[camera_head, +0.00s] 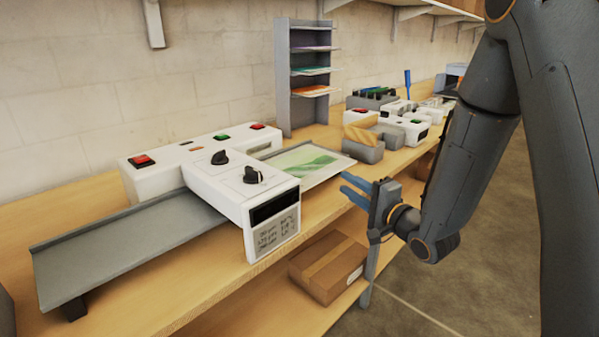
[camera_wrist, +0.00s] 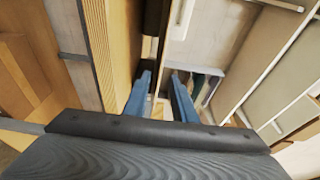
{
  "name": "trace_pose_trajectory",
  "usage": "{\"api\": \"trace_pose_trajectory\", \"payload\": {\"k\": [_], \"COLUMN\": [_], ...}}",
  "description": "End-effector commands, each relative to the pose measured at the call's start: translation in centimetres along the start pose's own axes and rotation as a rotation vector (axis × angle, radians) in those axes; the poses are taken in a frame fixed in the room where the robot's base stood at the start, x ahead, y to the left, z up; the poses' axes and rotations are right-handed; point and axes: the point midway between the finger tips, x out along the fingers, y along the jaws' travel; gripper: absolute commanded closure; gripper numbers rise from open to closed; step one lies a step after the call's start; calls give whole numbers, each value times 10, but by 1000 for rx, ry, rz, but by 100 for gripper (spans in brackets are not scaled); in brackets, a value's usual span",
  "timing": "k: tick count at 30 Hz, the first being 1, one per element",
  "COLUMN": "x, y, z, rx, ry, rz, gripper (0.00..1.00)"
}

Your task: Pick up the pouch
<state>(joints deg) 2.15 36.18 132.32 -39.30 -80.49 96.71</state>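A flat sheet with a green picture, which looks like the pouch (camera_head: 303,161), lies at the right side of the white laminator (camera_head: 243,187), partly on a pale flat support. My gripper (camera_head: 348,188) is in front and to the right of it, near the bench's front edge, with its blue fingers pointing left. The fingers also show in the wrist view (camera_wrist: 161,88), with a clear gap and nothing between them. The gripper looks apart from the sheet. I cannot make out the pouch for certain in the wrist view.
A grey feed tray (camera_head: 120,250) extends left from the laminator. A grey rack (camera_head: 298,110) with coloured sheets stands behind. A grey bin (camera_head: 362,148) and other devices stand farther right. A cardboard box (camera_head: 330,266) sits on the lower shelf.

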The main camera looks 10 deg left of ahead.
Motion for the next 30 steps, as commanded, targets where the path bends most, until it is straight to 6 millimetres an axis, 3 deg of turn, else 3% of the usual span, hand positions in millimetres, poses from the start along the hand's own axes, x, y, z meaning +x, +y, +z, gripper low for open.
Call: {"api": "trace_pose_trajectory", "payload": {"k": [19,28,30], "x": [72,77,77], "y": [-2,-2,-2], "z": [9,8,8], "rx": [9,10,10], "ry": [-6,-4,-4], "rz": [-10,-10,-10], "gripper": [76,76,86]}}
